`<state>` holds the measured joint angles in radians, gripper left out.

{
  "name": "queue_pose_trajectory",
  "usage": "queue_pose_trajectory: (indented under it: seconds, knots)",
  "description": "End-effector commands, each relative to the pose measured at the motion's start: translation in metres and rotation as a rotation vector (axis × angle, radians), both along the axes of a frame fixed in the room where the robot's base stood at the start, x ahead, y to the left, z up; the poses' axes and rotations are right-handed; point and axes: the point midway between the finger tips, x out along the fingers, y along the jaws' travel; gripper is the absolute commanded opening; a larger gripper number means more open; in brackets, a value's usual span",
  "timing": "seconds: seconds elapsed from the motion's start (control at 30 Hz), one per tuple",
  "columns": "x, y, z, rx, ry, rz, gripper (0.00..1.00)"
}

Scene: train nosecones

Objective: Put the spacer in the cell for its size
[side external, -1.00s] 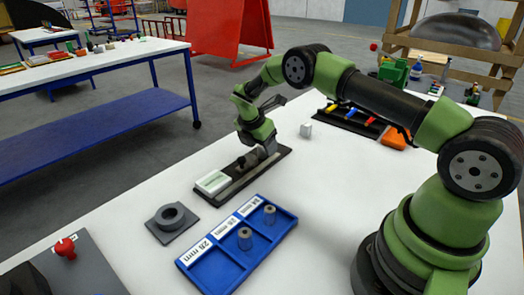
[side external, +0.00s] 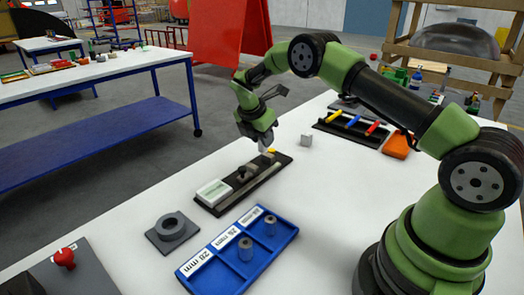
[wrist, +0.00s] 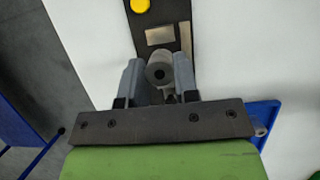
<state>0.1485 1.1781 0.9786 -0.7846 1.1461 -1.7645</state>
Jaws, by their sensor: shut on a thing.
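My gripper (side external: 265,144) is above the far end of a black measuring gauge (side external: 232,195). In the wrist view my gripper (wrist: 158,78) is shut on a grey cylindrical spacer (wrist: 160,72) with a dark bore, its end facing the camera. In the side view the held spacer is hard to make out. The gauge has a pale display block (side external: 213,191) and a yellow button (side external: 271,151). A blue tray (side external: 208,283) has three labelled cells. The near cell, 28 mm, is empty; the middle (side external: 245,249) and far (side external: 270,225) cells each hold a grey spacer.
A grey block with a ring (side external: 172,227) stands left of the tray. A black rack (side external: 350,130) with coloured bars and an orange object (side external: 397,145) are at the back right. The white table is clear right of the tray.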

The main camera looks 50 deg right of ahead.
Motion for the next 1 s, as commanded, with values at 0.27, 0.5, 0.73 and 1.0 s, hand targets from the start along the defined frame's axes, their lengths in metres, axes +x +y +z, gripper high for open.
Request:
queue_pose_trajectory:
  seconds: [0.27, 0.5, 0.73, 1.0]
  knots:
    - [0.000, 0.000, 0.044, -0.001, -0.001, -0.001, 0.02]
    - [0.000, 0.035, 0.048, -0.001, 0.003, -0.020, 0.02]
    - [-0.025, 0.151, 0.045, -0.001, 0.005, -0.123, 0.02]
    - [-0.101, 0.269, 0.046, -0.002, 0.005, -0.284, 0.02]
